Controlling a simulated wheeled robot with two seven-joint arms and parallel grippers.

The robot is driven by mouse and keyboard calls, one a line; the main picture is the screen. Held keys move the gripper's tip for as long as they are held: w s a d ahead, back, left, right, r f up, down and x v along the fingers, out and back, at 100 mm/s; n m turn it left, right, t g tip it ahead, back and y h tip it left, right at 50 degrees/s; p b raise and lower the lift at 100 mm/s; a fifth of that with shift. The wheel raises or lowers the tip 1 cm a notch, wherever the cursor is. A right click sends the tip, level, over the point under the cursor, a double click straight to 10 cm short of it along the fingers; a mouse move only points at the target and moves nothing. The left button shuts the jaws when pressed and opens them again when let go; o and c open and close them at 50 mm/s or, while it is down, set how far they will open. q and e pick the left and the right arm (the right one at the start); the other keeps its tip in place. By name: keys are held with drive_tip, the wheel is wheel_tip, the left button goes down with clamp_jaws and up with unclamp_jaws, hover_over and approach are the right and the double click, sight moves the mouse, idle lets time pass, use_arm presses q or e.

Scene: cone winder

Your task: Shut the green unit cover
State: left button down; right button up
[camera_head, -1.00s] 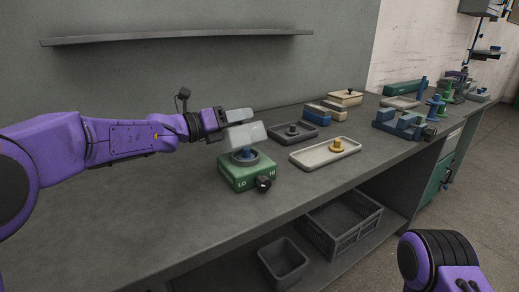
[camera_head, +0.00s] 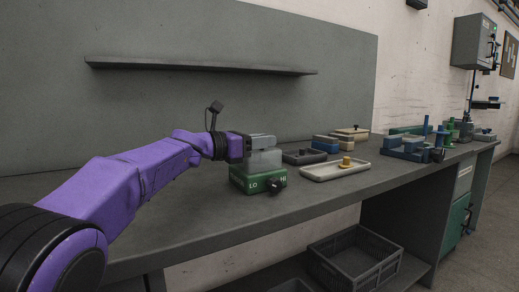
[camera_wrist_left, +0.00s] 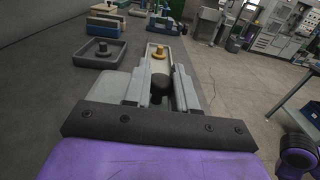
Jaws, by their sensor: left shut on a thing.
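The green unit (camera_head: 252,183) sits on the bench, with LO and HI marked on its front and a black knob (camera_head: 276,186). Its pale see-through cover (camera_head: 266,160) now looks level and low over the top of the unit. Whether it is fully seated cannot be told. My left gripper (camera_head: 262,142) is at the top of the cover, shut on it. In the left wrist view, its two grey fingers (camera_wrist_left: 157,90) flank a dark round knob, with a little green below. My right gripper is not in view.
A wall shelf (camera_head: 200,67) hangs above. A grey crate (camera_head: 355,258) sits below the bench.

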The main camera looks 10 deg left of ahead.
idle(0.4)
use_arm(q)
drive_tip(key=c, duration=0.9)
unclamp_jaws()
drive_tip(key=shift+c, duration=0.2)
drive_tip(key=b+v, duration=0.1)
drive_tip(key=v, duration=0.9)
drive_tip(key=shift+s+a, duration=0.15)
drive_tip(key=shift+s, duration=0.05)
